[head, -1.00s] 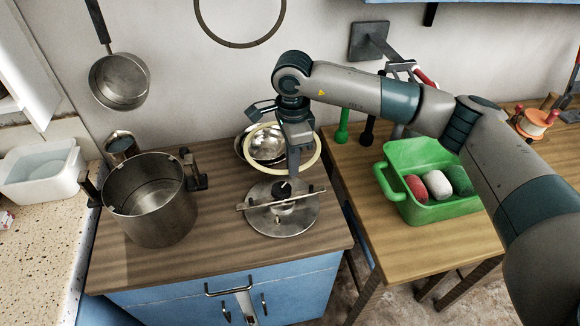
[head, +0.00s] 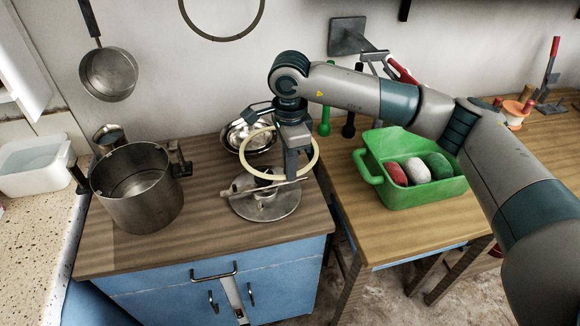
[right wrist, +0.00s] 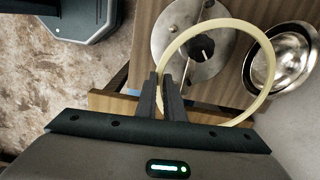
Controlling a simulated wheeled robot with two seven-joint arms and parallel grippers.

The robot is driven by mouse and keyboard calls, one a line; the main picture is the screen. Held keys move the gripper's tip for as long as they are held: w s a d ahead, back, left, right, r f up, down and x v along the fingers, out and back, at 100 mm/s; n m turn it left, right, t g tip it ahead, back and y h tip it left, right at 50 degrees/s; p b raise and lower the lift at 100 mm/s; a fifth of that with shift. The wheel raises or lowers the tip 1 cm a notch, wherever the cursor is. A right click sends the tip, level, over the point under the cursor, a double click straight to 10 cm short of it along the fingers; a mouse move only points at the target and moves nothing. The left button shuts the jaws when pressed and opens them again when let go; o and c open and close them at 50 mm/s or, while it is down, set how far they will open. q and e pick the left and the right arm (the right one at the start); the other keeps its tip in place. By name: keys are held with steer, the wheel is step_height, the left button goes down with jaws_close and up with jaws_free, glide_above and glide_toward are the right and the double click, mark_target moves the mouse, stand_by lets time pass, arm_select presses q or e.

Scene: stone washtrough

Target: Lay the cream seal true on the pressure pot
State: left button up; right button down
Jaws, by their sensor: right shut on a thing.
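The cream seal (head: 317,160) is a thin ring. My right gripper (head: 291,177) is shut on its rim and holds it in the air, partly in front of the lid. The right wrist view shows the seal (right wrist: 272,75) at the jaws (right wrist: 163,82), with the round metal lid (right wrist: 168,48) behind it. The lid (head: 262,211) lies flat on the wooden counter, with a crossbar and dark knob. The open metal pressure pot (head: 140,205) stands upright to its left, with side handles and an empty-looking inside. No seal is on its rim. My left gripper is out of view.
A shiny bowl (head: 237,137) stands behind the lid, and a small metal cup (head: 108,136) behind the pot. A green basin (head: 405,198) with several coloured rolls is on the right table. A white tub (head: 28,180) is at left. Bare counter lies in front of the pot.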

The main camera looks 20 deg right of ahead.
steer(key=s+d+n, duration=0.3)
steer(key=s+n, duration=0.4)
steer(key=n, duration=0.1)
steer(key=s+d+n, duration=0.3)
steer(key=s+n, duration=0.4)
steer(key=n, duration=0.2)
steer(key=shift+s, duration=0.15)
steer(key=shift+d, duration=0.1)
